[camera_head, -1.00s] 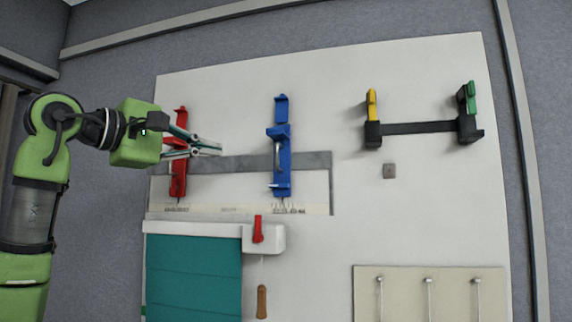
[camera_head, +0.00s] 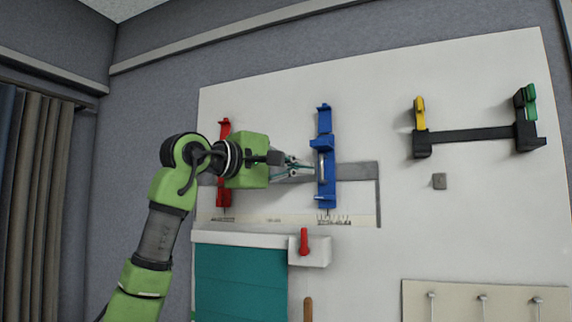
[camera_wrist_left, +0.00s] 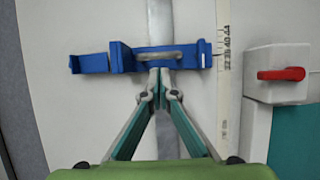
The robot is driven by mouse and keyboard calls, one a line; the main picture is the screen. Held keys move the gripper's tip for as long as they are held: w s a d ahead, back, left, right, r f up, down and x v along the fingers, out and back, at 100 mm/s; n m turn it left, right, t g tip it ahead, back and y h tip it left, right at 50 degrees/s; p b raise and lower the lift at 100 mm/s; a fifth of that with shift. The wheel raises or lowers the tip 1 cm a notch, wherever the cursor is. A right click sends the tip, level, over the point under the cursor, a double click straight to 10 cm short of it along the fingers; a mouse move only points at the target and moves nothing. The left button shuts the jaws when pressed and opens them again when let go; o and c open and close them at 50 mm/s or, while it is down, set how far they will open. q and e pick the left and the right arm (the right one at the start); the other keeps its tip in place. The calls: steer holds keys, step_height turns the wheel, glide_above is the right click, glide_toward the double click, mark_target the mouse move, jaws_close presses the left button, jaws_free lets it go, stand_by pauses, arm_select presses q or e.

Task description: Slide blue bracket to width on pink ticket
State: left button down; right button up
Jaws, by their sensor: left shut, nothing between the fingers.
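The blue bracket (camera_head: 325,165) stands upright on a horizontal grey rail (camera_head: 358,172) on the white board. In the left wrist view the blue bracket (camera_wrist_left: 187,58) lies across the picture, with a light handle bar along its middle. My left gripper (camera_head: 308,170) is shut and empty, its tips just left of the bracket. In the left wrist view the fingertips (camera_wrist_left: 159,76) are together close to the bracket's edge; I cannot tell whether they touch it. A numbered scale strip (camera_head: 290,219) runs below the rail. I see no pink ticket. My right gripper is out of view.
A red bracket (camera_head: 223,190) is on the rail to the left, partly behind my arm. Below are a white box with a red lever (camera_head: 304,242) and a teal sheet (camera_head: 240,280). A black bar with yellow and green clips (camera_head: 470,135) is at upper right.

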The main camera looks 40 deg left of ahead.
arm_select(q)
steer(key=shift+d, duration=0.45)
steer(key=shift+a, duration=0.1)
steer(key=shift+d+p, duration=0.5)
steer(key=shift+a, duration=0.1)
